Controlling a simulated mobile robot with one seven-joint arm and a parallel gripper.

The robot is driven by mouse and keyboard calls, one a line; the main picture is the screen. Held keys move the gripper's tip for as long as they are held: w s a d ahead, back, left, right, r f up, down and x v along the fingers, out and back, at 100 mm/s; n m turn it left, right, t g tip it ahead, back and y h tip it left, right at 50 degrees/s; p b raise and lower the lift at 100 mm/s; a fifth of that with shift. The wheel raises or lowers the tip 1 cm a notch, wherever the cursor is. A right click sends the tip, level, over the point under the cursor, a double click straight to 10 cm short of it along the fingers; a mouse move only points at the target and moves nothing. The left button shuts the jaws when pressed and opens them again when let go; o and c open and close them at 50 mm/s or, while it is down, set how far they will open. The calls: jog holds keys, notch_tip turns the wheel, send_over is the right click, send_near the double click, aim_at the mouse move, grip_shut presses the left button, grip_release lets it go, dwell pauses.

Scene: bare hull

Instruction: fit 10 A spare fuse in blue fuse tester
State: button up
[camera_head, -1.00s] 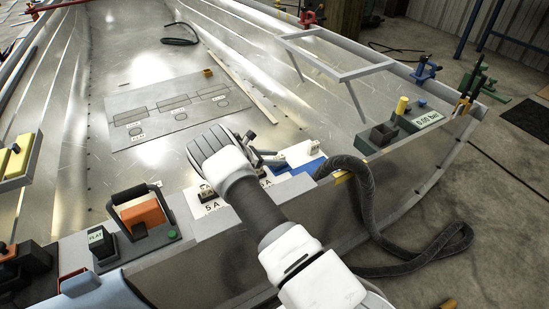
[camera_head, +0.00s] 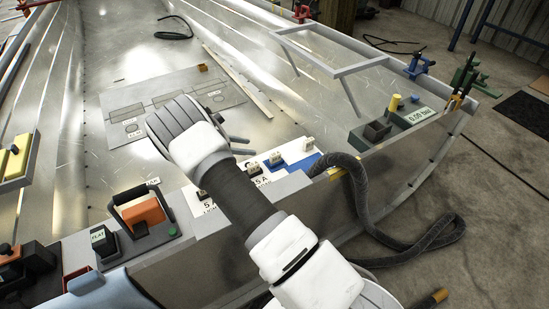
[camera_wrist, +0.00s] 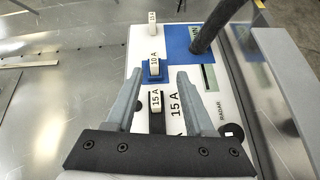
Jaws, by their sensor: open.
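A pale fuse marked 10 A (camera_wrist: 154,67) stands upright in a small blue holder (camera_wrist: 154,79) on a white panel in the wrist view. It also shows in the head view (camera_head: 276,157). The panel has a flat blue area (camera_wrist: 180,40), partly hidden by a dark hose; I cannot tell whether this or the holder is the tester. My gripper (camera_wrist: 160,74) is open and empty above the panel. Its fingers appear either side of the 10 A fuse in the wrist view, apart from it. In the head view my gripper (camera_head: 239,146) is left of the fuses.
A 15 A fuse (camera_wrist: 156,100) in a black holder is close to the 10 A fuse. Another pale fuse (camera_wrist: 152,20) stands farther along. A thick dark hose (camera_head: 355,195) lies over the panel's right end. An orange-topped device (camera_head: 142,212) stands left. The hull floor is mostly clear.

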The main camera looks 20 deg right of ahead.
jog(key=s+d+r+m+y, duration=0.1)
jog(key=s+r+m+y, duration=0.15)
jog(key=s+r, duration=0.4)
jog(key=s+d+r+m+y, duration=0.15)
jog(key=s+r+m, duration=0.25)
jog(key=r, duration=0.6)
jog(key=s+r+m+y, duration=0.3)
jog(key=s+r+m, duration=0.15)
jog(key=r, duration=0.35)
jog(key=s+a+r+m+t+y, duration=0.2)
jog(key=s+r+m, duration=0.1)
jog(key=s, duration=0.8)
jog(key=s+a+r+m+t+y, duration=0.2)
jog(key=s+r+m, duration=0.1)
jog(key=s, duration=0.9)
jog(key=shift+m, duration=0.7)
jog(key=shift+r, duration=0.2)
notch_tip(320, 180, up, 20)
jog(key=p, duration=2)
jog(key=shift+f, duration=0.2)
